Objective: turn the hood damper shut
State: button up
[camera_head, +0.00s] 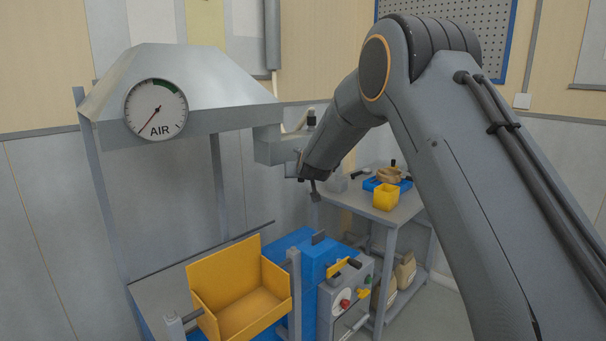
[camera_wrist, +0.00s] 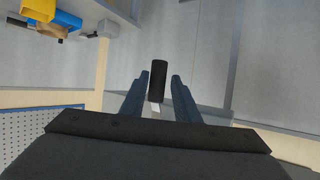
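The grey fume hood (camera_head: 190,85) stands at the left in the head view. Its round AIR gauge (camera_head: 156,109) has a red needle pointing to the lower left, away from the green arc at the upper right. A grey box (camera_head: 272,151) juts from the hood's right side, and a small black knob (camera_head: 311,118) shows above it. In the wrist view my gripper (camera_wrist: 160,76) is open, its two fingers on either side of a black cylindrical handle (camera_wrist: 158,80). A narrow gap shows beside the handle. In the head view my arm hides most of the fingers.
A yellow bin (camera_head: 241,286) and a blue machine (camera_head: 290,252) with a control panel (camera_head: 345,299) stand below the hood. A pegboard (camera_head: 490,22) hangs behind my arm.

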jog(key=shift+o, duration=0.8)
jog(key=shift+d, duration=0.1)
jog(key=b+v, duration=0.2)
jog(key=v, duration=0.5)
jog(key=shift+s+r, duration=0.2)
jog(key=shift+s, duration=0.15)
jog(key=s+d+f+g+h, duration=0.1)
jog(key=s+d+f+g, duration=0.1)
jog(key=s+d+f, duration=0.4)
jog(key=s+d+f+g, duration=0.2)
jog(key=s+d, duration=0.1)
jog(key=s, duration=0.5)
jog(key=s+d+f+g+h, duration=0.1)
jog(key=s+d+f+g, duration=0.1)
jog(key=s+d+f, duration=0.4)
jog(key=s+d+f+g, duration=0.1)
jog(key=s+d+g, duration=0.1)
jog(key=s, duration=0.7)
jog(key=s+d+f+m+g, duration=0.1)
jog(key=s+d+f+g, duration=0.1)
jog(key=s, duration=0.7)
jog(key=s+d+f+m+g, duration=0.1)
jog(key=s+d, duration=0.3)
jog(key=s, duration=0.5)
jog(key=shift+f+g+h, duration=0.4)
jog(key=shift+g, duration=0.2)
